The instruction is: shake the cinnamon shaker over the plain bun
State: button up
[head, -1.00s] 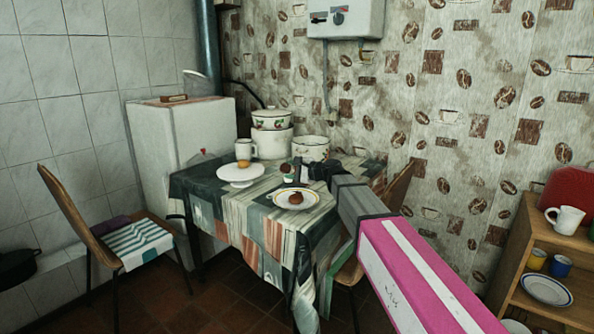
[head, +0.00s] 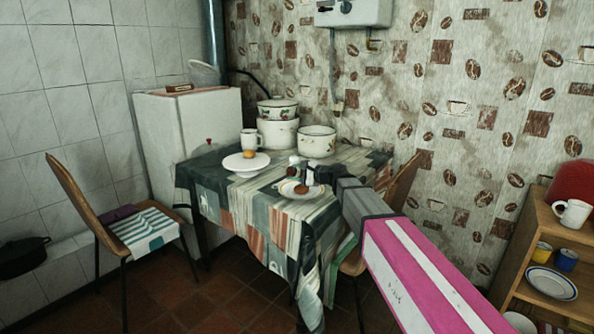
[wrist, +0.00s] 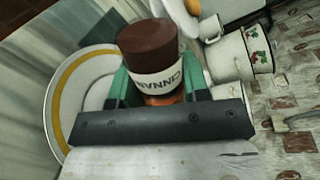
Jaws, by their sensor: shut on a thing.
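The cinnamon shaker (wrist: 152,48), with a brown top and a white lettered label, is held between the green fingers of my gripper (wrist: 163,90). Judged against the pots in the wrist view, it is tipped roughly onto its side. In the head view, my gripper (head: 306,172) is above the yellow-rimmed plate (head: 285,190). A brown bun (head: 302,189) on that plate is partly hidden. A golden bun (head: 249,154) sits on the white stand (head: 240,167) to the left. I cannot tell whether any cinnamon is falling.
A white mug (head: 251,139), stacked pots (head: 278,131) and an open pot (head: 317,142) stand behind on the table (head: 225,206). Chairs stand at both sides (head: 78,205) (head: 398,188). A wooden shelf (head: 535,232) with dishes is at the right.

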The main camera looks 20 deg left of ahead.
jog(key=shift+f, duration=0.3)
notch_tip(320, 180, up, 5)
notch_tip(320, 180, down, 5)
dwell(0.4)
jog(key=shift+f, duration=0.1)
dwell(0.4)
